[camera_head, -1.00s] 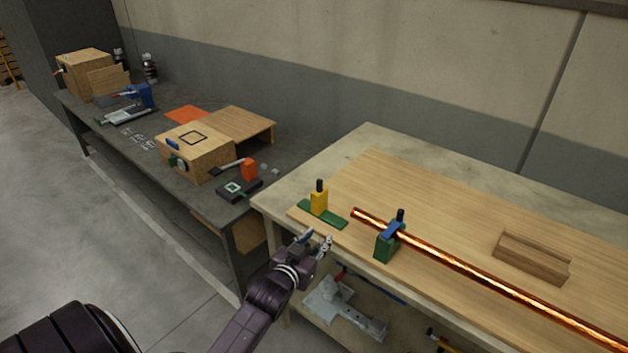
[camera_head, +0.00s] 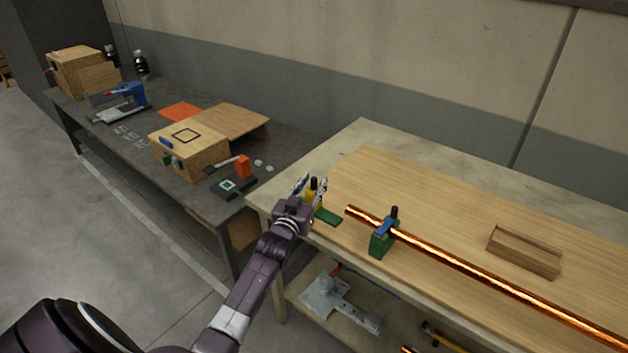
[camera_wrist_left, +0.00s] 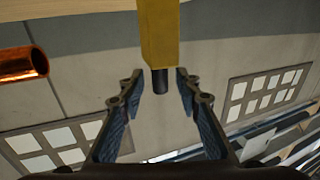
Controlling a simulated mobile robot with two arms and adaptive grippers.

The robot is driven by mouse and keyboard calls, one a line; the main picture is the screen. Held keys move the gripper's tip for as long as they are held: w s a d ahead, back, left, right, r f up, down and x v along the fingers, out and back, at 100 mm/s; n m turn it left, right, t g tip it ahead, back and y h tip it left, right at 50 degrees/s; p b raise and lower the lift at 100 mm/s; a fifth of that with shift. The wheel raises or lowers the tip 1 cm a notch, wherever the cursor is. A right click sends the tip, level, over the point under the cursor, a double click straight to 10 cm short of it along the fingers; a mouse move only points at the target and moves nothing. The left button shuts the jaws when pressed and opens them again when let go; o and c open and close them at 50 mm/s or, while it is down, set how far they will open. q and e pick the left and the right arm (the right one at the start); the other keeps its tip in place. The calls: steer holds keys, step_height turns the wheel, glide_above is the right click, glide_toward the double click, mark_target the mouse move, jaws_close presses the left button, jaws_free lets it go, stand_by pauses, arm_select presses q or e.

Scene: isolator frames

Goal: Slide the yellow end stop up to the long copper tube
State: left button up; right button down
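The yellow end stop (camera_head: 315,200) stands on a green rail (camera_head: 328,216) at the left end of the wooden board, partly hidden by my left gripper (camera_head: 311,184). The long copper tube (camera_head: 455,264) lies across the board; its left end is to the right of the end stop, with a gap between them. In the left wrist view, my left gripper (camera_wrist_left: 158,84) is open. The end stop's black knob (camera_wrist_left: 160,80) shows between its fingertips, with room on both sides. The yellow block (camera_wrist_left: 159,32) is just beyond them, and the tube's open end (camera_wrist_left: 25,63) is at left.
A green and blue clamp (camera_head: 382,240) supports the tube near its left end. A grooved wooden block (camera_head: 524,252) sits behind the tube at right. A dark bench (camera_head: 150,140) with boxes and fixtures stands at left. Tools lie on the shelf below the board.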

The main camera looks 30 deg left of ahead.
arm_select(q)
steer(key=shift+w+a, duration=0.1)
steer(key=shift+w, duration=0.35)
